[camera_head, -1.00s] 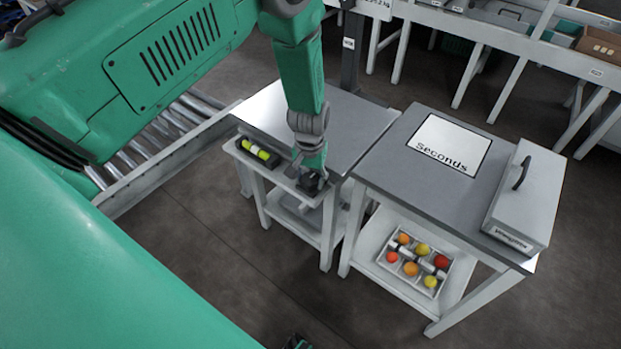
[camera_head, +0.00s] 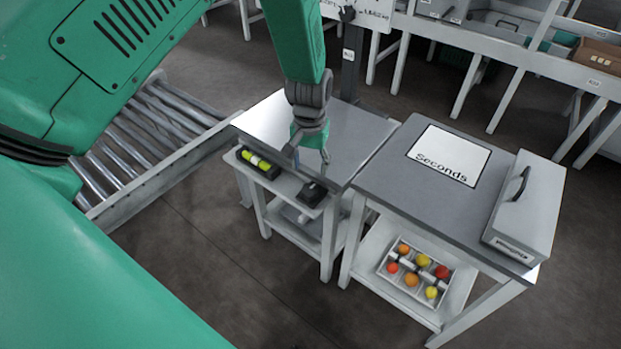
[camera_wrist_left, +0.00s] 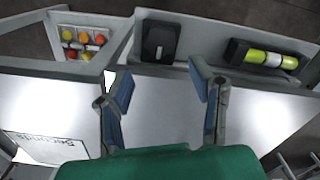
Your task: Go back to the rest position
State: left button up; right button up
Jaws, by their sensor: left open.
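My left gripper (camera_head: 311,158) is above the front edge of the left grey table (camera_head: 345,125). Its two fingers stand apart with nothing between them, as the left wrist view also shows (camera_wrist_left: 165,92). A small black device (camera_head: 312,193) lies on the narrow front shelf just below the fingers; it is also in the left wrist view (camera_wrist_left: 160,41). My right gripper is not in either view.
A black holder with a yellow-green cylinder (camera_head: 259,163) lies on the same shelf. The right table (camera_head: 390,165) bears a "Seconds" sheet (camera_head: 448,155) and a grey lidded box (camera_head: 527,205). A roller conveyor (camera_head: 150,130) runs at left.

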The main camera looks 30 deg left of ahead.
pick_arm(q)
jog(key=shift+r, duration=1.1)
